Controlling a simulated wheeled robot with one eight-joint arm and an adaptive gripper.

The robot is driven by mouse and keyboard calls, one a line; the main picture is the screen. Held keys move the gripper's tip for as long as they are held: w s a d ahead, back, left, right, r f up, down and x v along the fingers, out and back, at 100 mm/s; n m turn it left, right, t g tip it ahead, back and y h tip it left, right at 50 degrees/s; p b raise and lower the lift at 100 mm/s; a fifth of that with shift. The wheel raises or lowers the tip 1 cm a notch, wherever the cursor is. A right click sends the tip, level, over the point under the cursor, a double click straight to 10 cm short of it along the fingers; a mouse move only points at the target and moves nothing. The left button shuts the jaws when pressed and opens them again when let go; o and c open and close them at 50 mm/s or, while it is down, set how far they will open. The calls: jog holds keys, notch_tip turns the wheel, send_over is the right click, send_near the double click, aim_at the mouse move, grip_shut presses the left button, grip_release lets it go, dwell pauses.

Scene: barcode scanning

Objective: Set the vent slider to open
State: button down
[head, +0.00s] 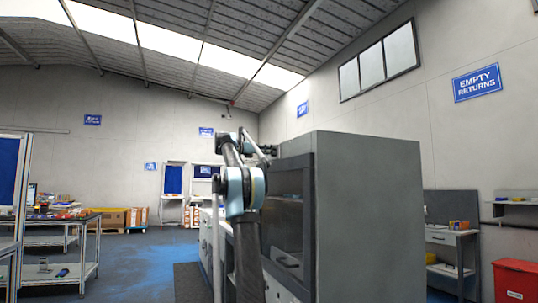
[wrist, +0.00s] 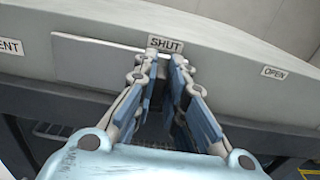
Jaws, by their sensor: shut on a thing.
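In the wrist view, my gripper (wrist: 166,62) has its two fingers close together just below the SHUT label (wrist: 165,43). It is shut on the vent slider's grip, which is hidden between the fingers. A pale flat plate (wrist: 90,60), seemingly part of the vent slider, shows left of the fingers on the grey panel. The OPEN label (wrist: 273,72) is to the right, apart from the fingers. A partly cut-off label (wrist: 10,46) ending in "ENT" is at the far left. In the head view, my arm reaches forward beside the grey cabinet, and the slider cannot be made out.
The tall grey cabinet (head: 368,215) with a dark glazed door (head: 283,210) stands right of my arm. A workbench (head: 65,226) is at left and a red bin (head: 516,281) at far right. Blue-grey floor (head: 145,262) is clear left of the arm.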

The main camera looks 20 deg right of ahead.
jog(key=s, duration=1.5)
jog(key=shift+s+d, duration=0.1)
jog(key=shift+d, duration=0.15)
jog(key=c, duration=1.6)
grip_release()
jog(key=shift+s, duration=0.15)
jog(key=shift+c, duration=0.2)
jog(key=shift+a, duration=0.45)
jog(key=a, duration=1.1)
